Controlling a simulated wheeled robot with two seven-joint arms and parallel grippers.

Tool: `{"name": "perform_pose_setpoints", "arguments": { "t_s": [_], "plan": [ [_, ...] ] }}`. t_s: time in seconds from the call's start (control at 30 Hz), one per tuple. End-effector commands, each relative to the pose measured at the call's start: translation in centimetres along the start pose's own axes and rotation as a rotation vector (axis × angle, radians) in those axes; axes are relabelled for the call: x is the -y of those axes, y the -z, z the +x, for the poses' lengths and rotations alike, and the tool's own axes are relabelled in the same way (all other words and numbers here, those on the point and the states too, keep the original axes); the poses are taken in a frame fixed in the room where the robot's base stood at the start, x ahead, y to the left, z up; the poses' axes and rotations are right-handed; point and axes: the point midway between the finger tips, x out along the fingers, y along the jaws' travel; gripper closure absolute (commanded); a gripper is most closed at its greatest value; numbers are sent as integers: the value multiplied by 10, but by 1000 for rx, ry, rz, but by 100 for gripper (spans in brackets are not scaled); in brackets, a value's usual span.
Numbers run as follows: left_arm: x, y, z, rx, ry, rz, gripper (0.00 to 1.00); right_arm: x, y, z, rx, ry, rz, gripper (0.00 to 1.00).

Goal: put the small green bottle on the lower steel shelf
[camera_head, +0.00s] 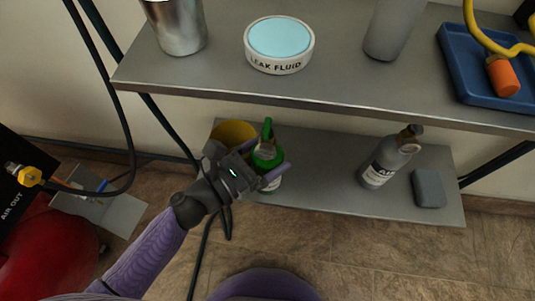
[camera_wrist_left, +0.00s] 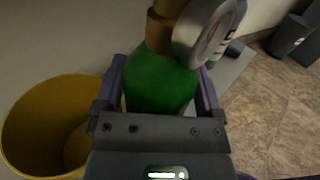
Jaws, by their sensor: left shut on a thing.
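The small green bottle (camera_head: 267,153) is at the left part of the lower steel shelf (camera_head: 325,165). It looks upright, with a white label low on its body. My left gripper (camera_head: 268,166) is shut on it, with a finger on each side. In the left wrist view the green bottle (camera_wrist_left: 160,82) sits between the two purple fingers, with a brass neck and a round gauge above it. The bottle's base is partly hidden, and I cannot tell whether it touches the shelf. My right gripper is not in view.
A yellow container (camera_head: 233,131) stands just left of the bottle. A grey bottle (camera_head: 385,162) and a grey block (camera_head: 428,188) are at the right on the lower shelf, with bare steel between. The upper shelf (camera_head: 215,75) overhangs, holding a leak fluid tub (camera_head: 279,46).

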Motion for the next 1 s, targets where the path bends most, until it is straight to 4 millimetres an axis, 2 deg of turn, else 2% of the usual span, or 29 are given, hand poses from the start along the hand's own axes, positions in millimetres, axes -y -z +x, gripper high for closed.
{"name": "perform_pose_setpoints", "arguments": {
  "t_s": [0.3, 0.33, 0.37, 0.7, 0.8, 0.87, 1.0],
  "plan": [
    [0, 0, 0, 4, 1, 0, 100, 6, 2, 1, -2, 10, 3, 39],
    [0, 1, 0, 0, 0, 0, 8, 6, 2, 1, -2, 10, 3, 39],
    [0, 1, 0, 0, 0, 1, 2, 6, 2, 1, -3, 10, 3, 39],
    [0, 0, 0, 0, 1, 1, 0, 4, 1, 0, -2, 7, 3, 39],
    [0, -5, 0, 2, 1, 2, 0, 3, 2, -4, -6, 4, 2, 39],
    [1, -2, -8, -1, 0, -1, 0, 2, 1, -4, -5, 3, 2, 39],
    [1, -3, -36, -3, -1, -1, 0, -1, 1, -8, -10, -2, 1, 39]
  ]
}}
